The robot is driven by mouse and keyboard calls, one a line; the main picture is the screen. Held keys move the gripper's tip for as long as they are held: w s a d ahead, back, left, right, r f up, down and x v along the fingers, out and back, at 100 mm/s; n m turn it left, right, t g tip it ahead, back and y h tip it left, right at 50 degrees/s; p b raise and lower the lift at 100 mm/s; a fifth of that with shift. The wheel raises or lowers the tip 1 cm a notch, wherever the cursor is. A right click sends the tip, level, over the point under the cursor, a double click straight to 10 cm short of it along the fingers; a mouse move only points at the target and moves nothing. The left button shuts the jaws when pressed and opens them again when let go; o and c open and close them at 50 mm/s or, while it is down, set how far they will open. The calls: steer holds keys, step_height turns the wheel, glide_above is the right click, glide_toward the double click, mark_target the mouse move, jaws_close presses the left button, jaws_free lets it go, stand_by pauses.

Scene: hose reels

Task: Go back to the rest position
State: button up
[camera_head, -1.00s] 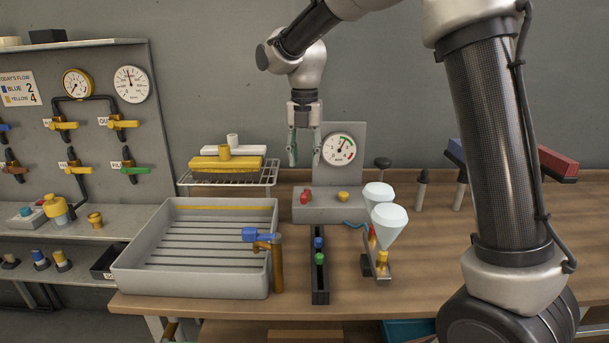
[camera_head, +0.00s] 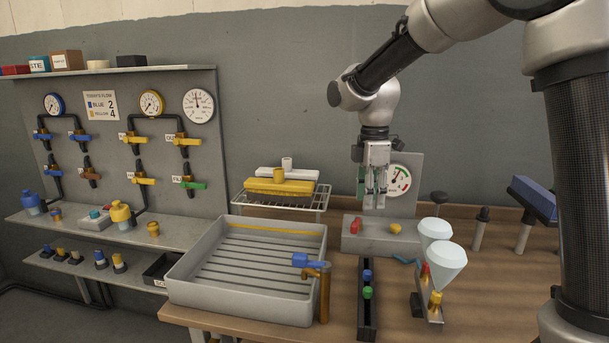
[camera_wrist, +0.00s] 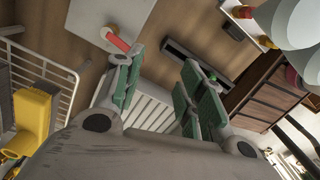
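My gripper (camera_head: 372,190) hangs above the workbench in the head view, fingers pointing down, in front of a grey box with a dial gauge (camera_head: 398,180). In the wrist view its green-padded fingers (camera_wrist: 160,95) stand apart with nothing between them. The gripper is open and empty, clear of the bench and of the things on it.
A grey ribbed tray (camera_head: 245,270) with a blue-handled tap (camera_head: 310,262) stands at the bench's left. A wire rack (camera_head: 318,203) holds a yellow and a white piece. Clear funnels (camera_head: 447,265) stand at right. A valve panel (camera_head: 115,100) is on the left wall.

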steer(key=s+d+r+m+t, duration=0.2)
steer(key=s+d+m, duration=0.7)
steer(key=s, duration=0.4)
steer(key=s+d+r+m+t, duration=0.2)
steer(key=s+d+r+m, duration=0.1)
steer(key=s+d+m, duration=0.6)
steer(key=shift+s+d+m+t, duration=0.4)
steer(key=shift+s+d, duration=0.3)
steer(key=shift+s, duration=1.35)
